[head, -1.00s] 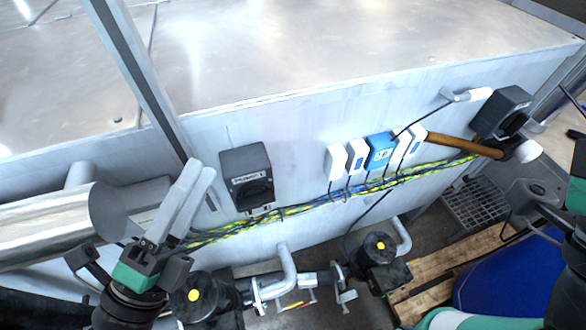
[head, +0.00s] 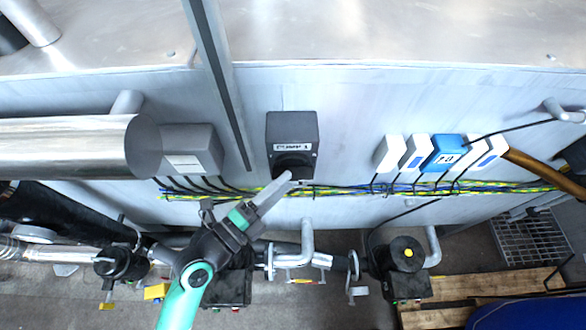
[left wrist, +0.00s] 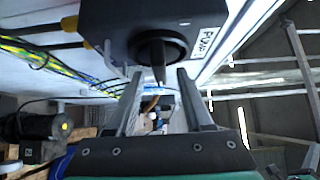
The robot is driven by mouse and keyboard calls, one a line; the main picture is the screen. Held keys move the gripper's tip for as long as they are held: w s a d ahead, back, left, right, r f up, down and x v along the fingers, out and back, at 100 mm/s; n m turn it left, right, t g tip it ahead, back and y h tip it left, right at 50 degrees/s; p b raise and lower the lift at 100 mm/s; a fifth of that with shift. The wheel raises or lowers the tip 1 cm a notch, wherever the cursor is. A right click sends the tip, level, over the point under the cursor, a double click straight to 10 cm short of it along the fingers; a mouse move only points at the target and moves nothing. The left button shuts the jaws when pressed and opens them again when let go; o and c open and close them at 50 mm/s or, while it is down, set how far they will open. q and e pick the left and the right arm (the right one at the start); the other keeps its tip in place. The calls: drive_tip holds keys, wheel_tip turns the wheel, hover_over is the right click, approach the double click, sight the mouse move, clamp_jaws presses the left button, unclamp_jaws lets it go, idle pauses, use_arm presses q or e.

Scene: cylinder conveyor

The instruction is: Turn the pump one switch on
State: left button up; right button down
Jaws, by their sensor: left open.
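The pump switch is a dark grey box (head: 292,128) on the pale wall, with a white label hard to read in the head view. Its round black knob (head: 293,162) sits below the label. In the left wrist view the box (left wrist: 110,22) fills the top, its label reads "PUMP", and the knob's ridge (left wrist: 159,60) points toward my gripper. My left gripper (head: 290,180) is at the knob's lower edge in the head view. In the wrist view its open fingers (left wrist: 158,76) stand either side of the ridge; contact cannot be told. My right gripper is out of view.
Yellow-green and blue cables (head: 350,188) run along the wall just below the switch. A grey box (head: 190,150) and steel pipe (head: 70,147) are left. White and blue modules (head: 448,154) are right. Pumps and pipes (head: 405,255) stand below.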

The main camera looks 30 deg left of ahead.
use_arm(q)
drive_tip(key=shift+p+x, duration=0.3)
drive_tip(key=shift+x, duration=1.6)
clamp_jaws()
